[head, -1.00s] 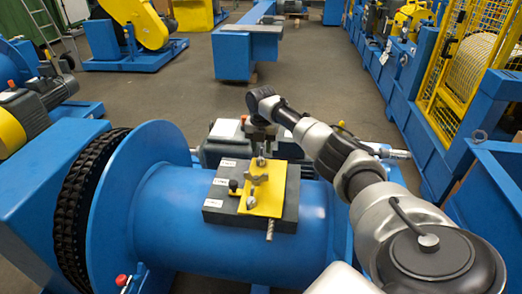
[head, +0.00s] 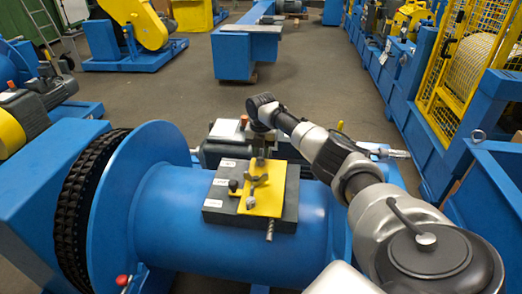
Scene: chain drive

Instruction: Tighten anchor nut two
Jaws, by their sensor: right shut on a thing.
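A yellow anchor plate (head: 264,200) lies on a dark grey block (head: 290,200) on top of the blue drum (head: 175,215). Small metal nuts and wing-shaped parts sit on the plate, one near its middle (head: 260,181) and one nearer me (head: 250,203). A dark knob (head: 233,186) is at its left edge. My right gripper (head: 260,151) points down at the far end of the plate. It is shut on an anchor nut there, which its fingers mostly hide. The white labels on the block are too small to read. My left gripper is out of view.
A dark chain (head: 75,215) wraps the blue flange at left. A motor (head: 215,145) stands just behind the drum. A short rod (head: 270,230) sticks out from the block's near side. Open floor lies beyond.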

